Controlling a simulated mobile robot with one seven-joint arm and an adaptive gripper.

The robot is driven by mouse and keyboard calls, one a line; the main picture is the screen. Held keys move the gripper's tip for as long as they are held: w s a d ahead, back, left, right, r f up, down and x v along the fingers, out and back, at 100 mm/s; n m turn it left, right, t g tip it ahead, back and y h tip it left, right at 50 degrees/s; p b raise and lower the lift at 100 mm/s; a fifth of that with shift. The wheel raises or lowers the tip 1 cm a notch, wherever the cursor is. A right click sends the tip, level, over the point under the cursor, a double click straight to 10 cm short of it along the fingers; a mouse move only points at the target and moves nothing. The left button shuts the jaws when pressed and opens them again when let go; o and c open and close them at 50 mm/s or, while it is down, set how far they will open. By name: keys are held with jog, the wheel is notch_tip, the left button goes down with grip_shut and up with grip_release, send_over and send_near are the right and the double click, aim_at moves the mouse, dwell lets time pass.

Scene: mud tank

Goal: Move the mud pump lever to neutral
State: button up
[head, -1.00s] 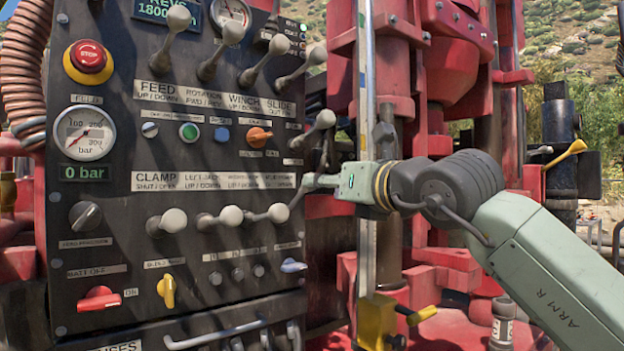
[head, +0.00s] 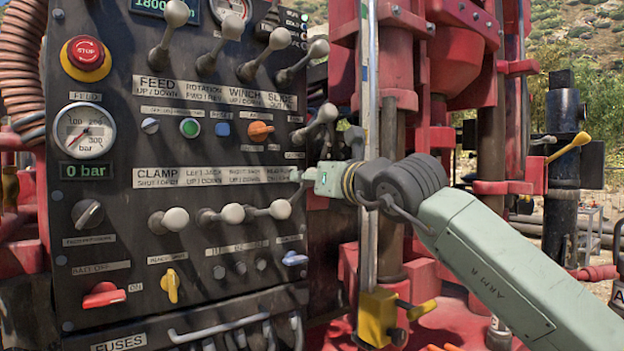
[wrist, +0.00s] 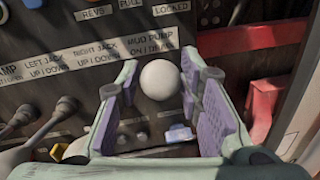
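The mud pump lever shows in the wrist view as a white ball knob (wrist: 160,80) just under the "MUD PUMP" label (wrist: 148,40). Its shaft is hidden behind the knob. My gripper (wrist: 160,103) is open, with one purple-padded finger on each side of the knob. I see a gap by the left finger; the right finger is very close, and I cannot tell whether it touches. In the head view my gripper (head: 300,176) is at the panel's right edge, and I cannot make out the mud pump knob there.
The right jack lever's knob (head: 280,209) is just left of and below my gripper. Another white-knobbed lever (head: 327,113) stands above it. A blue switch (wrist: 180,133) sits below the mud pump knob. Red machinery (head: 400,90) stands close to the right.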

grip_shut()
dwell(0.5)
